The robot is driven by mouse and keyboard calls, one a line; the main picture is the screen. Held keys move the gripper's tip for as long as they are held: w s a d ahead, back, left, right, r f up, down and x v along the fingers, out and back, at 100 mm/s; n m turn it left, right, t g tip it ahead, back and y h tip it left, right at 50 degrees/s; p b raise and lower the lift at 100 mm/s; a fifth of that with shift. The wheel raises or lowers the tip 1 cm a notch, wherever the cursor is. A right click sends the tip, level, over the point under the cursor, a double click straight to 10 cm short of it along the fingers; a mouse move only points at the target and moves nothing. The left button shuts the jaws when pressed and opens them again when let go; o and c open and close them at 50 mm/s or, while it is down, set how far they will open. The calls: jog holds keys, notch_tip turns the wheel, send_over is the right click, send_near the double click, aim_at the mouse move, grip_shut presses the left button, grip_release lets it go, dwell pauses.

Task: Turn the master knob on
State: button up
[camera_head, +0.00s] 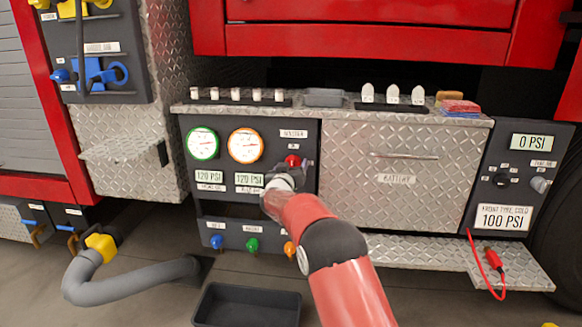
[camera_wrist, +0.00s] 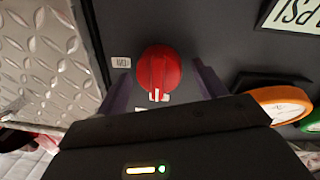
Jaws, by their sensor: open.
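The master knob (camera_head: 292,161) is red and round, on the dark gauge panel (camera_head: 222,135) below a small label. In the wrist view the red knob (camera_wrist: 158,72) has a raised grip bar with a white mark at its lower end. Small white labels sit beside it and below it; the lower one is partly hidden. My gripper (camera_wrist: 158,85) is open, with one finger on each side of the knob. I cannot tell whether the fingers touch it. In the head view my wrist and arm hide most of the gripper and the panel below the knob.
Two gauges, green-rimmed (camera_head: 202,143) and orange-rimmed (camera_head: 246,145), sit left of the knob above 120 PSI displays. The diamond-plate battery cover (camera_head: 390,175) is on the right. Coloured drain knobs (camera_head: 252,244) and a black tray (camera_head: 246,305) lie below. A grey hose (camera_head: 130,278) is at left.

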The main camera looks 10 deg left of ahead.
jog(key=c, duration=1)
jog(key=shift+m, duration=0.4)
jog(key=m+b, duration=0.1)
jog(key=m, duration=0.2)
jog(key=shift+d+f+m, duration=0.1)
jog(key=shift+m, duration=0.3)
jog(key=m+b, duration=0.1)
jog(key=m, duration=0.3)
jog(key=shift+y, duration=0.3)
jog(key=m+b, duration=0.2)
jog(key=m, duration=0.2)
jog(key=shift+d+f+g+b, duration=0.1)
jog(key=shift+g+b, duration=0.2)
jog(key=shift+m+y+b, duration=0.5)
jog(key=shift+m+b, duration=0.6)
jog(key=shift+m, duration=1)
